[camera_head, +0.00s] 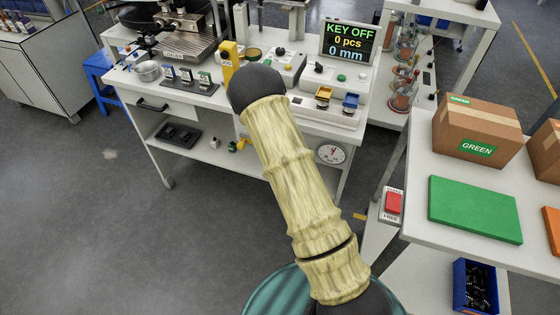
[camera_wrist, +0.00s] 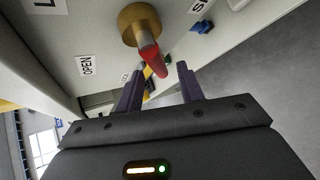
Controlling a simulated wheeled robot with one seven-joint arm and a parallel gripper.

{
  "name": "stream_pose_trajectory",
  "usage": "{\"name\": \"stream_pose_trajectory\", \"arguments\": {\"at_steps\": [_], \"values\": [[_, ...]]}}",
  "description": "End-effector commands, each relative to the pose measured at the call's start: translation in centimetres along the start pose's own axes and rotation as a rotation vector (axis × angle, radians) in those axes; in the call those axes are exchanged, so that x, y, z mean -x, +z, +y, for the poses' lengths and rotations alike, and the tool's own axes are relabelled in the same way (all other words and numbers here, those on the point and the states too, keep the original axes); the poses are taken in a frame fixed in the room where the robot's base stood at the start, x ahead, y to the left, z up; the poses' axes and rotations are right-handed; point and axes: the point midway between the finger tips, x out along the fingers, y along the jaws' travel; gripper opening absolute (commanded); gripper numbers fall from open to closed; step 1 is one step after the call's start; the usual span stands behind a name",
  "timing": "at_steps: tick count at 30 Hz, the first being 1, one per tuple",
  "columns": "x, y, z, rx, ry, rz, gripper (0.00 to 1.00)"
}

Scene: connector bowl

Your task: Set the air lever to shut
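The air lever (camera_wrist: 149,56) is a red handle on a round brass hub (camera_wrist: 138,24), on a pale panel in the wrist view. An OPEN label (camera_wrist: 86,66) is left of the hub, and a partly cut-off label starting with S (camera_wrist: 198,6) is to its right. The handle points down and slightly right in the picture, between the two labels. My gripper (camera_wrist: 160,84) is open, with a dark finger on each side. The handle's tip lies in line with the gap; I cannot tell whether it is between the fingers. I cannot make out the lever in the head view.
A small blue part (camera_wrist: 202,27) sits on the panel right of the hub. In the head view, my arm crosses before the workbench (camera_head: 180,95), which carries several devices and a display (camera_head: 349,42).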

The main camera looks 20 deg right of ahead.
Motion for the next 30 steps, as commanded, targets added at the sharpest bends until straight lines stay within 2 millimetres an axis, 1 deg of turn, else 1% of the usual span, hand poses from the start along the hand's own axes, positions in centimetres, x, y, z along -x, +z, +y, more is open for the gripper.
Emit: {"name": "stream_pose_trajectory", "arguments": {"at_steps": [1,12,22,30], "values": [[0.9,0.0,0.1,0.000,0.000,0.000,0.38],[7.6,0.0,0.1,0.000,-0.001,0.001,0.38],[13.0,0.0,0.1,-0.001,0.000,0.000,0.38],[13.4,0.2,0.5,0.001,-0.002,-0.001,0.38]]}}
